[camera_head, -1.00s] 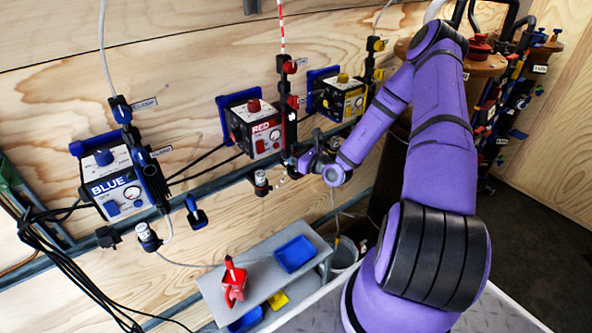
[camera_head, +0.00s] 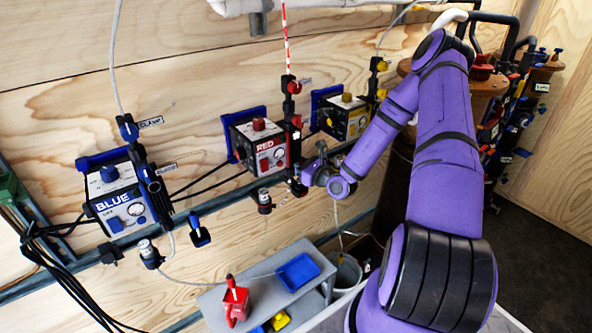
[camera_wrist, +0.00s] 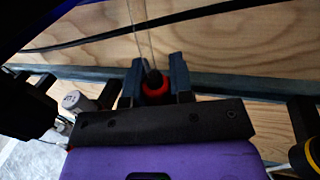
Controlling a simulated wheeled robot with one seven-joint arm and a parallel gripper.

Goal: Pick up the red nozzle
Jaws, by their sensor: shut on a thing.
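The red nozzle (camera_wrist: 156,93) shows in the wrist view as a red ring with a dark tip, between the two dark fingers of my gripper (camera_wrist: 156,84). My gripper is shut on it. In the head view my gripper (camera_head: 299,187) is beside the lower right of the box labelled RED (camera_head: 268,147), in front of the wall rail. The nozzle cannot be made out there, as it is small and partly hidden by my wrist.
A box labelled BLUE (camera_head: 125,205) is on the wall at left, and a yellow box (camera_head: 347,117) is right of RED. Below, a grey shelf (camera_head: 262,293) holds a red jug (camera_head: 236,303) and a blue tray (camera_head: 298,271). A bucket (camera_head: 348,273) stands beside it.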

